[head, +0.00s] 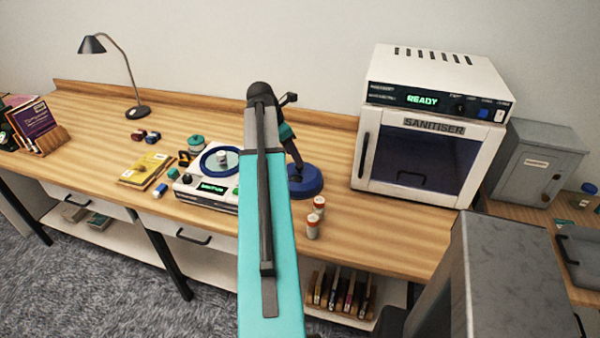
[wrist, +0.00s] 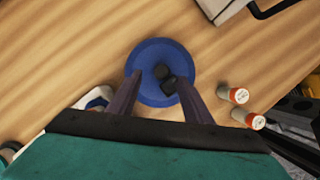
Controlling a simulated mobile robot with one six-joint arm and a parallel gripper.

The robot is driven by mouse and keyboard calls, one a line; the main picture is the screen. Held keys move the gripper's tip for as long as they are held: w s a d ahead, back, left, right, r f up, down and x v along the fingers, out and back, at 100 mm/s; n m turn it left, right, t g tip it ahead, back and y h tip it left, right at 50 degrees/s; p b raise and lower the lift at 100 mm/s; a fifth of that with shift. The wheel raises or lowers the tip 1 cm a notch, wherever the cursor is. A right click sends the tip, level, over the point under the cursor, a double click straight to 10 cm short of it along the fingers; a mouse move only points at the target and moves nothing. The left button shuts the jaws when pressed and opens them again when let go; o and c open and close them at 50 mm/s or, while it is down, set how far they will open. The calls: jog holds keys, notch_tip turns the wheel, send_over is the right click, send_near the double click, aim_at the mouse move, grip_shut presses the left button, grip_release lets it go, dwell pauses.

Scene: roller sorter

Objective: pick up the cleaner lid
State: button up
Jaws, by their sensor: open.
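A round blue disc with dark knob-like parts near its middle, apparently the cleaner lid (wrist: 160,53), lies on the wooden bench. In the head view this blue disc (head: 307,186) is partly hidden behind my arm. My gripper (wrist: 160,78) is open above the disc, its two dark fingers on either side of the dark knob (wrist: 163,73). I cannot tell whether a finger touches it. The white cleaner unit (head: 188,190) with a green display and a blue ring on top stands to the left of the disc. My arm hides its right side.
Two white-and-orange canisters (head: 313,225) stand close to the right of the disc, near the bench's front edge. A white sanitiser cabinet (head: 410,165) reading READY stands further right. A yellow book (head: 145,167) and several small blocks lie left. Bench behind the cleaner unit is mostly clear.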

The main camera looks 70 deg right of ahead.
aim_at(299, 173)
dwell(0.3)
jog(key=shift+p+x, duration=0.7)
jog(key=shift+x, duration=0.45)
jog(key=shift+p+x, duration=0.35)
jog(key=shift+x, duration=1.05)
jog(key=shift+a, duration=0.2)
grip_shut()
